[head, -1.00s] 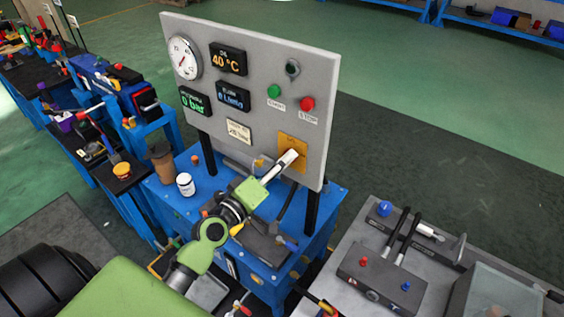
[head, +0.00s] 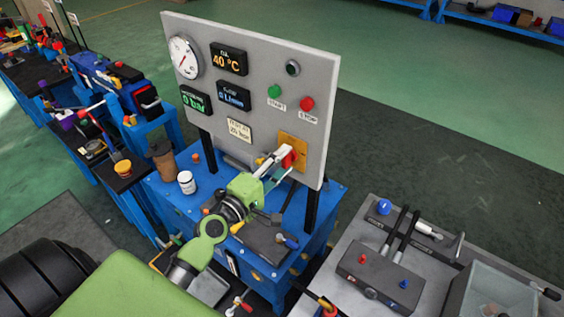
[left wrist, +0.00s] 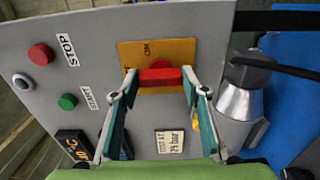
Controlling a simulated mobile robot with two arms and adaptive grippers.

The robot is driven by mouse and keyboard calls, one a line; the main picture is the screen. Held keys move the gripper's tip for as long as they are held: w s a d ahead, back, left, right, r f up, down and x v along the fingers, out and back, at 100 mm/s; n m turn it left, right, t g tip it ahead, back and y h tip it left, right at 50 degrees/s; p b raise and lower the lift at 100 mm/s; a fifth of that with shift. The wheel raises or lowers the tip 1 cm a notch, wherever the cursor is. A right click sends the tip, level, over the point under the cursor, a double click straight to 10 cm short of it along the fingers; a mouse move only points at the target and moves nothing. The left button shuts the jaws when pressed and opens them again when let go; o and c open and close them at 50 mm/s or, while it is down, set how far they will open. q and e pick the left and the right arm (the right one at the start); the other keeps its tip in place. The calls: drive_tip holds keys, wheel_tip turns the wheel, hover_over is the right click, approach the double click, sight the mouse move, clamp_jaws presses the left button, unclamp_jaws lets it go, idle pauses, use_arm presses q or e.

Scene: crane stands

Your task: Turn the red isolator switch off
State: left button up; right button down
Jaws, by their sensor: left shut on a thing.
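The red isolator switch (head: 289,160) sits on a yellow plate (head: 301,146) at the lower right of the upright grey panel (head: 262,112). My left gripper (head: 284,157) reaches the switch from the lower left. In the left wrist view the fingertips (left wrist: 159,78) are shut on the red handle (left wrist: 160,76), one at each end of its visible part. The handle lies across that picture, which matches the panel's up-down direction. An "ON" mark shows on the yellow plate beside it. My right gripper is not in view.
The panel carries a gauge (head: 185,57), displays, a green button (head: 274,91) and a red stop button (head: 307,104). A white jar (head: 186,182) and a brown cup (head: 162,158) stand on the blue bench. A grey metal bench (head: 337,238) is at the lower right.

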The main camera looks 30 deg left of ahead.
sight(283, 161)
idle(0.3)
use_arm(q)
drive_tip(key=o, duration=1.1)
drive_tip(key=shift+c, duration=0.2)
drive_tip(key=shift+o, duration=0.2)
drive_tip(key=shift+a, duration=0.1)
drive_tip(key=s, duration=0.5)
drive_tip(key=shift+a, duration=0.25)
drive_tip(key=s+a, duration=0.1)
drive_tip(key=s, duration=0.6)
